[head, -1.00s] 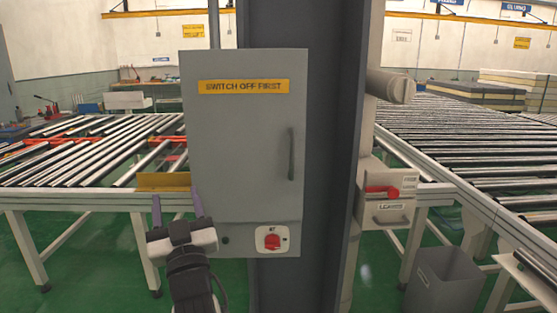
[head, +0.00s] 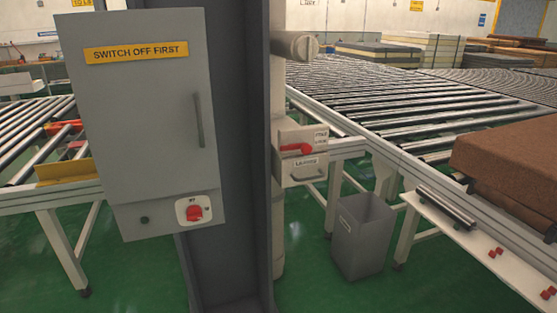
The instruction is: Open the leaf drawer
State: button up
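The leaf drawer, a small light-grey drawer with a dark label and a handle (head: 304,170), is right of the dark column in the head view. It looks shut. Above it is a small box (head: 304,139) with a red lever (head: 296,149) and a label that is too small to read surely. My gripper is not in the head view now, so its state and its distance from the drawer do not show.
A grey switch cabinet (head: 145,125) and a dark column (head: 232,150) stand left of the drawer. Roller conveyors (head: 430,105) stretch to the right. A grey bin (head: 362,235) stands below, right of the drawer. A brown mattress block (head: 510,160) lies at right. Green floor is open in front.

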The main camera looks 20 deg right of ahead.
aim_at(312, 168)
jog(key=i+l+z, duration=0.2)
jog(key=z, duration=0.15)
jog(key=i+l+z, duration=0.15)
jog(key=z, duration=0.2)
jog(key=i+z, duration=0.35)
jog(key=k+l, duration=0.05)
jog(key=k, duration=0.05)
